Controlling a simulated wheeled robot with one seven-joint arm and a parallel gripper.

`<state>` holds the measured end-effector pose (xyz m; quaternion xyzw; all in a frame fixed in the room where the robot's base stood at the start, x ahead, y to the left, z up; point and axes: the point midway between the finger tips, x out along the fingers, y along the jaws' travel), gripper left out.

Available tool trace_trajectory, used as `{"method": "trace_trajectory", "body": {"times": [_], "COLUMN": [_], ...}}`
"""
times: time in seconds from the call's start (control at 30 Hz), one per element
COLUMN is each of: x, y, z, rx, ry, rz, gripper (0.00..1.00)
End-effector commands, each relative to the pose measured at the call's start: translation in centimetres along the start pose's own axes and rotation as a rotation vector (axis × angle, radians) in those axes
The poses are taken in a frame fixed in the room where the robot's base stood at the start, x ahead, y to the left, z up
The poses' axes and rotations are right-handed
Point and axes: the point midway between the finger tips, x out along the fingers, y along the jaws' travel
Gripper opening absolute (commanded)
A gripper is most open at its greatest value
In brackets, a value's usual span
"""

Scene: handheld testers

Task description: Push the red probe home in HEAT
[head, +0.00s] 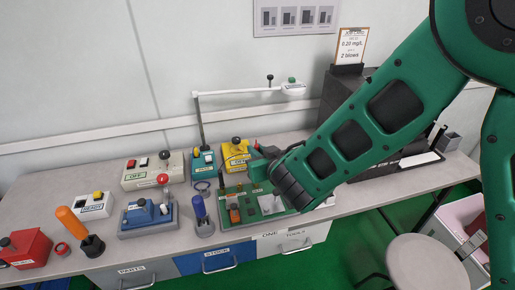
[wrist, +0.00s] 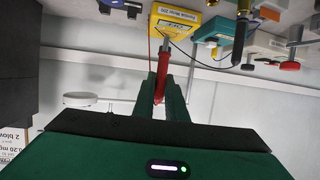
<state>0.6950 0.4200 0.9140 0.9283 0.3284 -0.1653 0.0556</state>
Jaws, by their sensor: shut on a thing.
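The red probe (wrist: 161,72) is held upright in the picture between the green fingers of my gripper (wrist: 160,88) in the wrist view. Its upper part is thin and reaches up beside the yellow meter (wrist: 175,22). In the head view my gripper (head: 268,156) is over the back of the green board, just right of the yellow meter (head: 235,154), and a small red part of the probe (head: 257,144) shows there. My arm hides part of this area. I cannot read a HEAT label in either view, and cannot tell whether the probe's tip touches anything.
The green board (head: 231,190) carries an orange-red block (head: 234,215) and a grey piece. A teal box (head: 204,163), a beige box (head: 140,177) and a blue pen-like tool (head: 200,212) stand left. A lamp arm (head: 237,92) rises behind.

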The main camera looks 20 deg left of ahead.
Motion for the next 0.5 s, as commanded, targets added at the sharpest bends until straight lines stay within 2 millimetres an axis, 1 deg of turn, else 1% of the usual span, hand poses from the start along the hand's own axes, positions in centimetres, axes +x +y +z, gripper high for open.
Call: {"method": "trace_trajectory", "body": {"times": [0.3,0.5], "x": [0.0,0.5], "y": [-0.6,-0.5], "z": [0.0,1.5], "rx": [0.001,0.001], "ry": [-0.001,-0.004], "rz": [0.015,0.019], "gripper": [0.00,0.00]}}
